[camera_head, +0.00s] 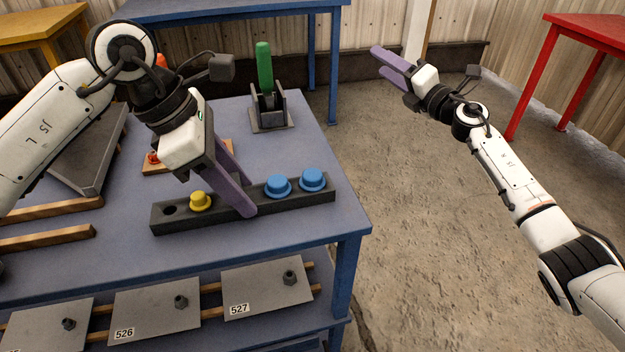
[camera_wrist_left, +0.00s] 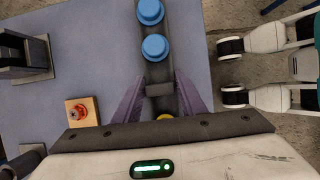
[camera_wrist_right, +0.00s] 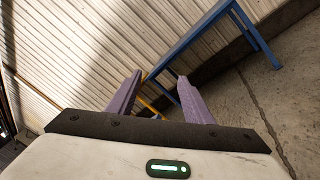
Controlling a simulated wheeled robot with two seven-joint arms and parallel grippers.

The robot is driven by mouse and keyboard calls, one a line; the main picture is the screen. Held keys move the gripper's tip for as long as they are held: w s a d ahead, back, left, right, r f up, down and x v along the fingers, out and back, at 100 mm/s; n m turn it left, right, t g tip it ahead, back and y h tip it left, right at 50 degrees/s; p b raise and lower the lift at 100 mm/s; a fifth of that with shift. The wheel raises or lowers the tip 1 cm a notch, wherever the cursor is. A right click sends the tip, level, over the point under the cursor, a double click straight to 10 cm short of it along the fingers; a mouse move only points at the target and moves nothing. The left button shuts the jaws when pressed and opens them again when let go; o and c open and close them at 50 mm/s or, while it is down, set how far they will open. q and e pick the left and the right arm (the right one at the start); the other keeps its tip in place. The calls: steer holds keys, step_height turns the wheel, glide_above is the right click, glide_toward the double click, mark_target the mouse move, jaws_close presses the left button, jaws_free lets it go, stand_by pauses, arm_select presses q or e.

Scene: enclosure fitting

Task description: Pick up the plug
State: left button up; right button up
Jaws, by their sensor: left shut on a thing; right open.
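A long dark rack (camera_head: 320,196) lies on the blue-grey table. It holds a yellow plug (camera_head: 200,201) beside an empty hole near its left end, and two blue plugs (camera_head: 277,186) (camera_head: 312,179) toward its right end. My left gripper (camera_head: 240,190) straddles the middle of the rack, between the yellow and blue plugs. In the left wrist view its fingers (camera_wrist_left: 159,88) close on a dark raised block of the rack, and the yellow plug (camera_wrist_left: 165,117) is mostly hidden. My right gripper (camera_head: 380,62) is open and empty, away from the table; its fingers show in the right wrist view (camera_wrist_right: 158,85).
A green-handled fixture (camera_head: 265,70) stands behind the rack. A wooden block (camera_head: 150,168) with a red knob is partly behind my left gripper. A grey panel (camera_head: 95,150) and wooden strips (camera_head: 45,240) lie left. Numbered plates (camera_head: 155,310) sit on the lower shelf. The floor right is clear.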

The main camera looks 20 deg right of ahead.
steer(key=s+a+r+n+g+y, duration=0.2)
steer(key=a+r+n+g+y, duration=0.15)
steer(key=a, duration=0.55)
steer(key=s+a+r+n+g+y, duration=0.3)
steer(key=a+r+n+g, duration=0.15)
steer(key=a, duration=0.45)
steer(key=s+a+r+n+g+y, duration=0.25)
steer(key=a+r, duration=0.25)
steer(key=a, duration=0.4)
steer(key=s+a+n+g+h, duration=0.2)
steer(key=s+a+n+g, duration=0.2)
steer(key=s+a+g, duration=0.15)
steer(key=n+g+h, duration=0.3)
steer(key=n+h, duration=0.2)
steer(key=h, duration=0.8)
glide_above(312, 174)
steer(key=shift+m, duration=0.25)
steer(key=f, duration=1)
steer(key=shift+w+a, duration=0.15)
steer(key=shift+w, duration=0.05)
steer(key=shift+s+f, duration=0.1)
steer(key=shift+f, duration=3.05)
